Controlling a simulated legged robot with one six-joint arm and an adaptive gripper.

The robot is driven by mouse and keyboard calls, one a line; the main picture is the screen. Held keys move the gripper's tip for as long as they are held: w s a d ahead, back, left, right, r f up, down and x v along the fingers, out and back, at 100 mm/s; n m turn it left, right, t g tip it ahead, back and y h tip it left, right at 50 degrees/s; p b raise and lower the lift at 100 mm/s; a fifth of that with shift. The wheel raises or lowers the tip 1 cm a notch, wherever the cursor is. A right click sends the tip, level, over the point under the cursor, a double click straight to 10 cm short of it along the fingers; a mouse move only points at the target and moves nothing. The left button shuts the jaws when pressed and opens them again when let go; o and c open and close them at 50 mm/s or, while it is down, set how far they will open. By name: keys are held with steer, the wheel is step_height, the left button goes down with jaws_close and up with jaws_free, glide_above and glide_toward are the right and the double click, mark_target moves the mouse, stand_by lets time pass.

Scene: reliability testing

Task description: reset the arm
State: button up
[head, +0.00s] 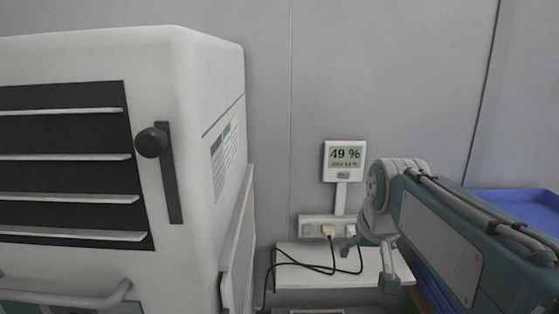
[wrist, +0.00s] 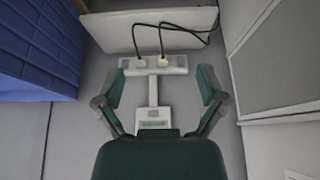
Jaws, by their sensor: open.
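My gripper (head: 368,264) is in the right half of the head view, at the end of my green and grey arm. It is in front of the wall, near the white shelf (head: 325,262). In the wrist view, my gripper (wrist: 160,90) has its two green fingers spread wide apart with nothing between them. Beyond the gap are a power strip (wrist: 155,66) and its stem on the wall. The arm hides part of the wall and shelf in the head view.
A large white cabinet (head: 205,70) with a black knob fills the left. A display (head: 345,155) reading 49 % is on the wall above the power strip (head: 325,227). Black cables (head: 300,264) hang over the shelf. Blue bins (head: 520,205) stand at right, partly behind the arm.

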steer(key=s+f, duration=0.4)
steer(key=s, duration=0.5)
steer(key=s+f, duration=0.5)
steer(key=s, duration=0.4)
steer(key=shift+f, duration=0.2)
stand_by(0.8)
